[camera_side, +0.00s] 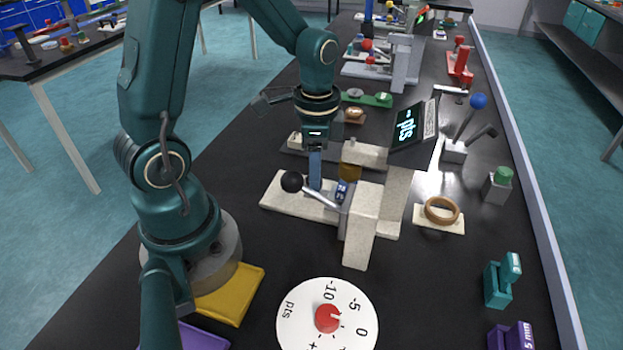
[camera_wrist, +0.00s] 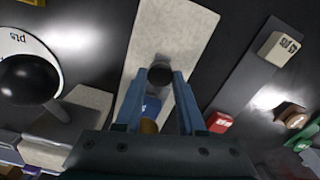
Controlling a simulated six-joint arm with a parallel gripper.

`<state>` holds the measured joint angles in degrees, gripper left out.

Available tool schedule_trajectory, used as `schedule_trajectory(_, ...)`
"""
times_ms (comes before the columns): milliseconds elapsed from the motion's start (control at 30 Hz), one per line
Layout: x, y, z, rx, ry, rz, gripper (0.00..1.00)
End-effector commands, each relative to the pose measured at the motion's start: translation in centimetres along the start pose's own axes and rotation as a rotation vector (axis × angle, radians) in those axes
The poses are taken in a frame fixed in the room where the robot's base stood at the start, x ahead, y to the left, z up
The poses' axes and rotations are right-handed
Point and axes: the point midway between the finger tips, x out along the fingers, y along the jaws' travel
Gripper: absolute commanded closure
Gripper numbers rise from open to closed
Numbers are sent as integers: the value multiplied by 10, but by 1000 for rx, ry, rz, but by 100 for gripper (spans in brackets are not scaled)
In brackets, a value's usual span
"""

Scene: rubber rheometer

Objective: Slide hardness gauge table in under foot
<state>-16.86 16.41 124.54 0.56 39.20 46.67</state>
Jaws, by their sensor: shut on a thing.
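The hardness gauge stands on a cream base plate (camera_side: 277,196), with a cream upright body (camera_side: 366,225). A brass foot (camera_side: 350,172) hangs beside the body, above a blue labelled block (camera_side: 342,191). My gripper (camera_side: 315,185) points down over the plate, left of the foot. In the wrist view, its blue fingers (camera_wrist: 160,78) are shut on a dark round knob (camera_wrist: 160,74). The blue block (camera_wrist: 151,106) and brass foot (camera_wrist: 148,126) show between the fingers behind it. The sliding table itself is mostly hidden; I cannot tell whether it is under the foot.
A lever's black ball (camera_side: 291,181) stands close to my gripper; it also shows in the wrist view (camera_wrist: 30,79). A display reading "- pts" (camera_side: 407,126) stands at the back. A white dial (camera_side: 295,325) with a red knob lies in front. A wooden ring (camera_side: 442,210) lies right.

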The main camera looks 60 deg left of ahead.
Motion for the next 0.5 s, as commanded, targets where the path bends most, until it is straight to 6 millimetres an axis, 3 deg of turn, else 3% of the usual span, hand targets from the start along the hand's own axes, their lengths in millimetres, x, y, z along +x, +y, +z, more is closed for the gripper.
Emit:
schedule_trajectory(33, -1, 1, -4, -4, 14, -1, 58)
schedule_trajectory(100, -1, 1, -4, -4, 13, 0, 31)
schedule_trajectory(500, -6, 0, -3, -4, 10, 0, 31)
